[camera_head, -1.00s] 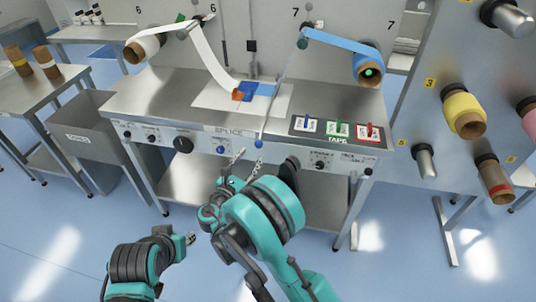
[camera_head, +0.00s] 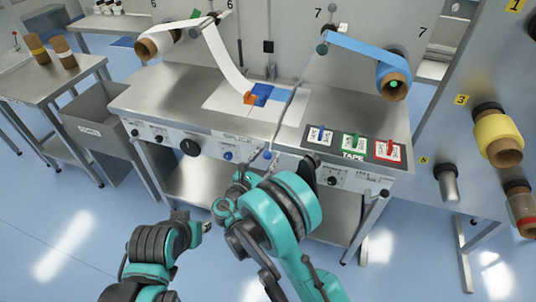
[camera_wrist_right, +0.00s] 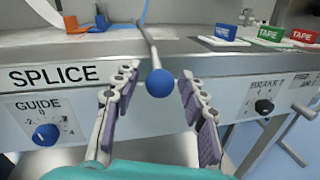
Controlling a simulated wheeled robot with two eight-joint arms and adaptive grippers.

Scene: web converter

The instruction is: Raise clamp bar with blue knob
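The clamp bar (camera_head: 283,112) is a thin grey rod across the splice table, slanting down toward the front edge. Its blue knob (camera_wrist_right: 160,82) hangs at the front edge beside the SPLICE label; it also shows in the head view (camera_head: 267,155). My right gripper (camera_wrist_right: 157,90) is open, with one finger on each side of the knob and visible gaps on both sides in the wrist view. In the head view the right gripper (camera_head: 262,155) is at the table front. My left gripper (camera_head: 207,226) is low at the left, away from the table; its finger opening is unclear.
A white web and a blue web meet near the orange and blue pieces (camera_head: 262,95) on the table. A tape holder (camera_head: 352,143) with blue, green and red tabs is to the right. The GUIDE dial (camera_wrist_right: 45,134) and BRAKE dial (camera_wrist_right: 264,106) are on the front panel.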

